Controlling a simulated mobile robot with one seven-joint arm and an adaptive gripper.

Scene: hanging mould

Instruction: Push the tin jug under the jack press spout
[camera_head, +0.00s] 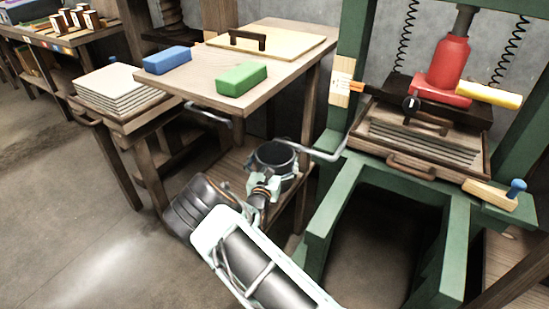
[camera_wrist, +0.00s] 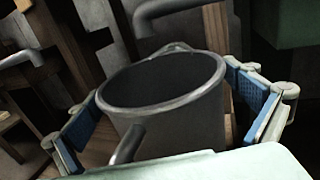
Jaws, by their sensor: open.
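The tin jug (camera_head: 272,158) is dark grey and open-topped, upright on the low wooden shelf. In the wrist view the jug (camera_wrist: 175,120) fills the middle, with a stub-like handle towards me. My gripper (camera_head: 273,181) is open, its blue-padded fingers on either side of the jug; in the wrist view a gap shows beside the left pad, and contact at the right is unclear. The grey bent spout (camera_head: 318,153) runs from the green jack press (camera_head: 349,190) to the jug's right rim. A grey pipe (camera_wrist: 168,8) also shows beyond the jug; whether its end is over the mouth is unclear.
The low shelf (camera_head: 232,165) lies under a table holding a blue block (camera_head: 167,60), a green block (camera_head: 242,79) and a handled board (camera_head: 262,42). Table legs stand close around the jug. The press frame's green beams are at the right. Open floor lies at left.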

